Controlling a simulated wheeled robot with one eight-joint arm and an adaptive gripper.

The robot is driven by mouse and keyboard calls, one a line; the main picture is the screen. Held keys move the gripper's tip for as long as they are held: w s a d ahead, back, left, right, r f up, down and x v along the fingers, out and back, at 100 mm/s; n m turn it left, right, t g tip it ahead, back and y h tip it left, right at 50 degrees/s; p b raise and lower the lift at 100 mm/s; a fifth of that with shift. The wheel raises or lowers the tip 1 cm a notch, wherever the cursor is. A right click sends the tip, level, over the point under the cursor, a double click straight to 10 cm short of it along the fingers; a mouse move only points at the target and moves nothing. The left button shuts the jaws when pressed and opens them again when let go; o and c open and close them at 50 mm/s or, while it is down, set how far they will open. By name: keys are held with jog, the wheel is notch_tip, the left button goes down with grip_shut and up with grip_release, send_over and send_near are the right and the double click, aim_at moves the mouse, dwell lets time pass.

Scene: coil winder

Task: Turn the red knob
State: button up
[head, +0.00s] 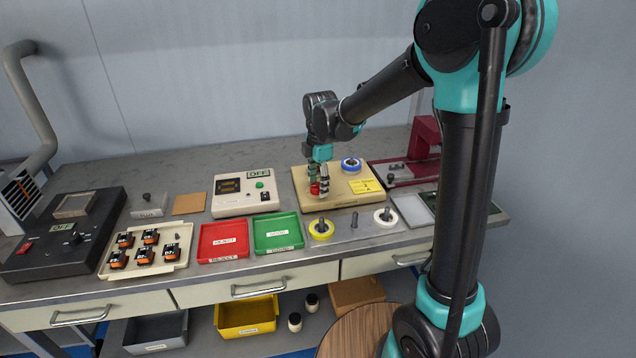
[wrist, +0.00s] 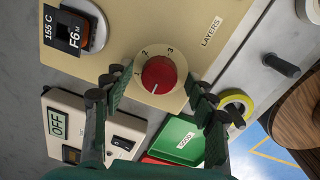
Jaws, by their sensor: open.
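In the wrist view a white line on the knob points toward the lower side of the picture, not clearly at a number. My gripper (wrist: 155,100) is open, with one finger on each side of the knob; I cannot tell whether either finger touches it. In the head view my gripper (head: 319,178) is over the tan box (head: 345,201), and the red knob (head: 315,188) shows partly between its fingers.
A yellow spool (head: 321,229) and a white spool (head: 385,218) stand in front. A display box (head: 232,202), green tray (head: 277,247) and red tray (head: 222,256) lie to the left.

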jog(key=shift+c, duration=0.5)
jog(key=c, duration=1.1)
jog(key=shift+o, duration=0.2)
